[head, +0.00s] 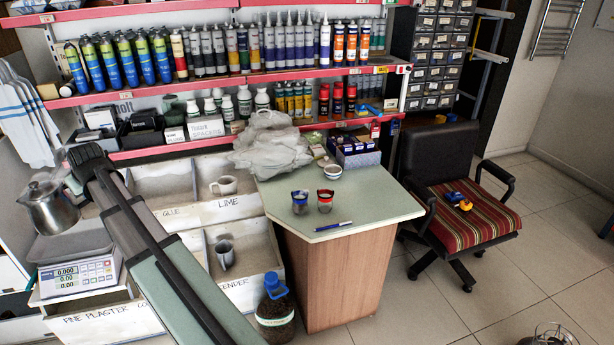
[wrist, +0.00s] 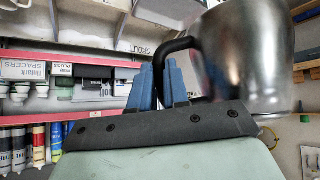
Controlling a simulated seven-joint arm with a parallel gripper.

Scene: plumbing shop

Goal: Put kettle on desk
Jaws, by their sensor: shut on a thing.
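The shiny metal kettle (head: 50,210) is at the left of the head view, upright or nearly so, over the back left of a white scale. Whether its base touches the scale I cannot tell. In the wrist view the kettle (wrist: 245,55) fills the upper right. The blue fingers of my gripper (wrist: 166,85) are shut on its black handle. My arm hides the fingertips in the head view. The desk (head: 385,198), with a pale green top and wooden sides, stands right of centre, well to the right of the kettle.
The desk bears a crumpled grey bag (head: 270,142), two small jars (head: 312,202), a blue pen (head: 333,226) and boxes (head: 355,152). Its right part is clear. The scale (head: 80,272) is under the kettle. Bins with a mug (head: 224,185) lie between. A chair (head: 455,190) stands right.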

